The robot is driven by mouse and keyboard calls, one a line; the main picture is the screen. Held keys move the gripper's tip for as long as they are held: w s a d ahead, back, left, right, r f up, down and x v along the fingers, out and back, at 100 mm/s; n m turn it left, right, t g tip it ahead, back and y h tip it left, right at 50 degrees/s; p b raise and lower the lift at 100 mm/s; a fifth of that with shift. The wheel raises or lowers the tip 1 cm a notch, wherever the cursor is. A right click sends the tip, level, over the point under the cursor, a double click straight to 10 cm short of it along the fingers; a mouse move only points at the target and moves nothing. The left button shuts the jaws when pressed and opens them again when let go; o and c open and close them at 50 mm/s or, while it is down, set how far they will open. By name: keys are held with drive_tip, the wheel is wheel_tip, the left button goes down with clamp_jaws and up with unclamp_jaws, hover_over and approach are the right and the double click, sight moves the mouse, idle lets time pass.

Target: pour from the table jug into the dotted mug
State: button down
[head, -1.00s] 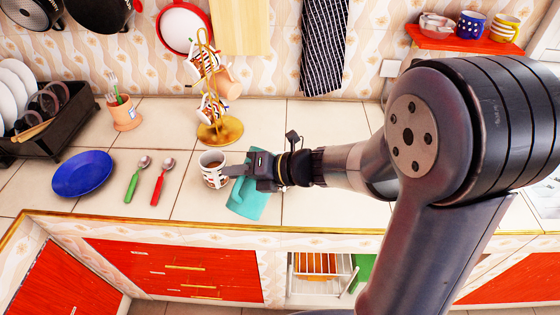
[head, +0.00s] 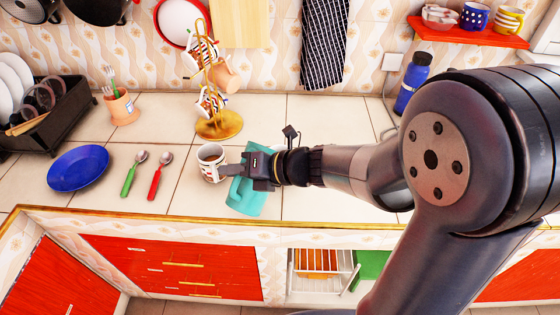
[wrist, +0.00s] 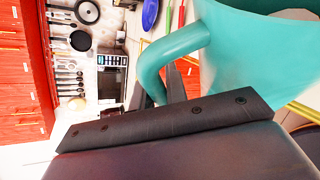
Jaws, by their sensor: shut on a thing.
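The teal jug (head: 246,200) is at the counter's front, partly hidden by my gripper (head: 232,171). In the wrist view my gripper is shut on the jug's handle (wrist: 172,58), with the jug's body (wrist: 262,65) at the upper right. I cannot tell the jug's exact tilt or whether it touches the counter. A white mug with dark and reddish marks (head: 207,171) stands upright on the counter, just left of the fingertips. A blue mug with white dots (head: 474,20) stands on the red shelf, far from my gripper.
A gold mug tree (head: 218,126) with several mugs stands behind. A blue plate (head: 78,168), a green spoon (head: 130,175) and a red spoon (head: 158,178) lie left. A blue bottle (head: 412,84) stands at the back right. Counter between plate and dish rack (head: 58,112) is narrow.

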sight(233, 197)
drive_tip(key=shift+s+a+f+n+b, duration=0.1)
drive_tip(key=shift+s+f+n+b, duration=0.15)
drive_tip(key=shift+f, duration=0.3)
drive_tip(key=shift+s+a+f+n+b, duration=0.15)
drive_tip(key=shift+f+b, duration=0.2)
drive_tip(key=shift+f, duration=0.2)
drive_tip(key=shift+r+t, duration=0.1)
drive_tip(key=shift+t, duration=0.2)
drive_tip(key=shift+s+a+f+n+t+h+b, duration=0.15)
drive_tip(key=shift+s+f+n+t+h+b, duration=0.2)
drive_tip(key=shift+b, duration=0.4)
drive_tip(key=shift+s+a+f+n+t+h+b, duration=0.15)
drive_tip(key=shift+f+n+b, duration=0.2)
drive_tip(key=shift+f+b, duration=0.3)
drive_tip(key=s+b, duration=0.1)
drive_tip(key=n+b, duration=0.1)
drive_tip(key=shift+s+a+f+b, duration=0.35)
drive_tip(key=shift+a+f+b, duration=0.05)
drive_tip(key=s+f+n+t+b, duration=0.1)
drive_tip(key=b, duration=0.2)
drive_tip(key=a+f+n+t+h+b, duration=0.1)
drive_tip(key=f+b, duration=0.1)
drive_tip(key=b, duration=0.2)
drive_tip(key=s+f+n+t+b, duration=0.1)
drive_tip(key=b, duration=0.2)
drive_tip(key=shift+s+a+f+n+h, duration=0.2)
drive_tip(key=shift+s+f+n+h, duration=0.1)
drive_tip(key=shift+b, duration=0.3)
drive_tip(key=shift+s, duration=0.1)
